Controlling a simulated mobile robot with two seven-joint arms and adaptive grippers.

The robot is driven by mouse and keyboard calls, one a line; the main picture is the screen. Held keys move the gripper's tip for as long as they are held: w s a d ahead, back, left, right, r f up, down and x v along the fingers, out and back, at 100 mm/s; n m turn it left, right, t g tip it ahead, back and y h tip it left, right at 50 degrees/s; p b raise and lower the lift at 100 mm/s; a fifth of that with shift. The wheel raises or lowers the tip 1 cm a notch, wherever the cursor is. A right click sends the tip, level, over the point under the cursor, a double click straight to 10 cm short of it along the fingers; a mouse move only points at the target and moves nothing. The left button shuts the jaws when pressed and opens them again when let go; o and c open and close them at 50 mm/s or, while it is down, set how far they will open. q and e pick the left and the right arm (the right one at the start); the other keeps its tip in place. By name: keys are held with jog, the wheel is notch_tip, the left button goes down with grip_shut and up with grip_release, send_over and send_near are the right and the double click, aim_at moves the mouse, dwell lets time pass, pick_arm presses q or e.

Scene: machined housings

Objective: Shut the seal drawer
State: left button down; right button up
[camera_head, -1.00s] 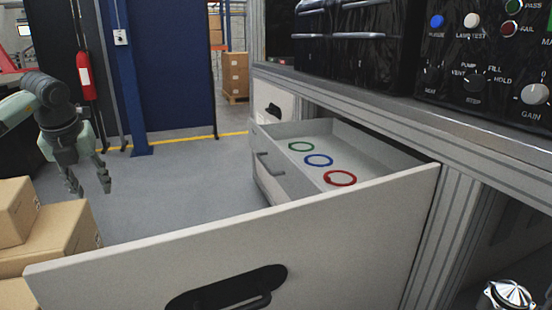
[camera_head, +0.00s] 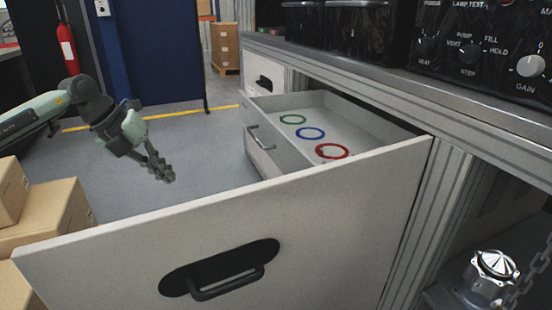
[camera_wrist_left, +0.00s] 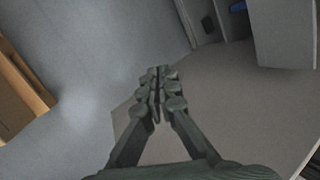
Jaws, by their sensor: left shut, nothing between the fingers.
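The seal drawer (camera_head: 345,115) stands open under the bench. A green ring (camera_head: 293,119), a blue ring (camera_head: 311,133) and a red ring (camera_head: 332,151) lie in it. Its front has a bar handle (camera_head: 262,138) and faces left. My left gripper (camera_head: 168,177) is shut and empty, pointing down to the right. It is left of the drawer front, apart from it, beyond the large panel. In the left wrist view my left gripper (camera_wrist_left: 157,75) is also shut. Part of a blue ring (camera_wrist_left: 238,5) shows at the top right there. My right gripper is not in view.
A large pale panel (camera_head: 330,210) with a black recessed handle (camera_head: 220,270) stands across the foreground, nearer than the drawer. Cardboard boxes (camera_head: 50,210) are at the left. A metal part (camera_head: 493,265) sits at the lower right. Grey floor lies open around the gripper.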

pick_arm(q)
jog(key=w+d+h, duration=0.1)
jog(key=d+h, duration=0.3)
jog(key=d, duration=0.6)
jog(key=n+t+h+p, duration=0.1)
jog(key=n+h, duration=0.1)
jog(key=h, duration=0.1)
send_near(293, 169)
notch_tip(293, 169, down, 3)
jog(key=d, duration=0.2)
jog(key=w+d, duration=0.1)
jog(key=d, duration=0.1)
jog(key=shift+w+d, duration=0.35)
jog(key=shift+w, duration=0.05)
jog(key=shift+w+d, duration=0.15)
jog(key=shift+d, duration=0.1)
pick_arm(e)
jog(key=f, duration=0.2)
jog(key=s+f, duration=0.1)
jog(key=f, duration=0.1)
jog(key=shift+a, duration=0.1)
pick_arm(q)
jog(key=shift+d, duration=0.15)
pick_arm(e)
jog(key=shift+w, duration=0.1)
